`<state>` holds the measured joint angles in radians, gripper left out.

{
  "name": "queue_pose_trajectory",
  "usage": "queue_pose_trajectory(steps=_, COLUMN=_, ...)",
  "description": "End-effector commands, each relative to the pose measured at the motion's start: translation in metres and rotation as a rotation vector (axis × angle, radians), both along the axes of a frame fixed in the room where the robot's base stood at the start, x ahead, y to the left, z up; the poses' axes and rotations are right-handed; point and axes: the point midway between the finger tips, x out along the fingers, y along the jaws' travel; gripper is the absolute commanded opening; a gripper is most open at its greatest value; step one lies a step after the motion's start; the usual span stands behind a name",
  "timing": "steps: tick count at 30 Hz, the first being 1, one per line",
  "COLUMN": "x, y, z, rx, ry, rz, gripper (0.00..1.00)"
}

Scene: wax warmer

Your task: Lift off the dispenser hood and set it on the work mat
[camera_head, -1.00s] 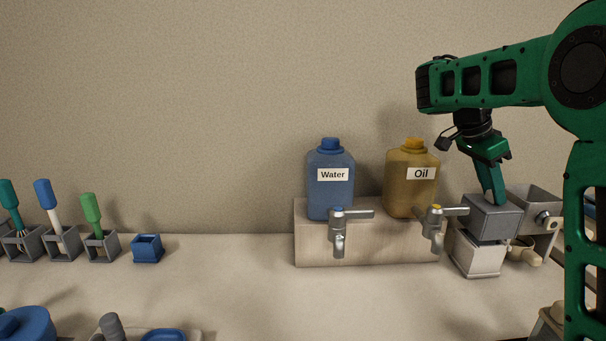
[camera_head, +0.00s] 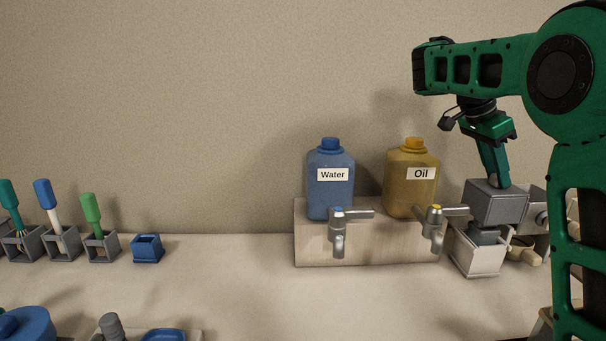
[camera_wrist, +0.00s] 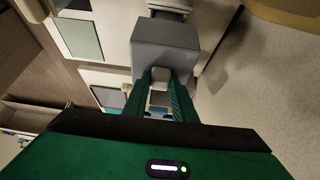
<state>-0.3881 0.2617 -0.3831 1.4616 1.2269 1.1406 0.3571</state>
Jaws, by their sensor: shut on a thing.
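The grey box-shaped dispenser hood (camera_head: 494,204) hangs under my gripper (camera_head: 495,182), above the white dispenser base (camera_head: 478,258). A dark grey inner part (camera_head: 485,235) shows in the gap between hood and base. The hood looks about level. In the wrist view, the fingers of my gripper (camera_wrist: 162,80) are shut on a small light knob on top of the grey hood (camera_wrist: 165,45). The work mat cannot be made out for certain in either view.
Left of the hood stand a water jug (camera_head: 331,185) and an oil jug (camera_head: 411,185) on a wooden stand (camera_head: 380,251) with metal taps. A grey hopper-like device (camera_head: 538,212) stands close on the right. The counter (camera_head: 230,290) is clear at centre.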

Motion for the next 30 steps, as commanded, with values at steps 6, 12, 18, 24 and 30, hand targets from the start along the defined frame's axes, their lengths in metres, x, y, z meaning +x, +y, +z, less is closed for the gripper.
queue_pose_trajectory(steps=6, x=0.0, y=0.0, z=0.01, rx=-0.001, ry=-0.001, rz=0.0, gripper=0.0)
queue_pose_trajectory(steps=12, x=0.001, y=0.001, z=0.018, rx=0.0, ry=-0.002, rz=0.0, gripper=0.0)
queue_pose_trajectory(steps=18, x=0.0, y=0.0, z=0.027, rx=0.0, ry=0.0, rz=-0.002, gripper=0.0)
queue_pose_trajectory(steps=24, x=0.0, y=-0.001, z=0.035, rx=-0.001, ry=-0.001, rz=-0.003, gripper=0.0)
queue_pose_trajectory(steps=30, x=0.0, y=0.0, z=0.042, rx=0.0, ry=-0.003, rz=-0.001, gripper=0.0)
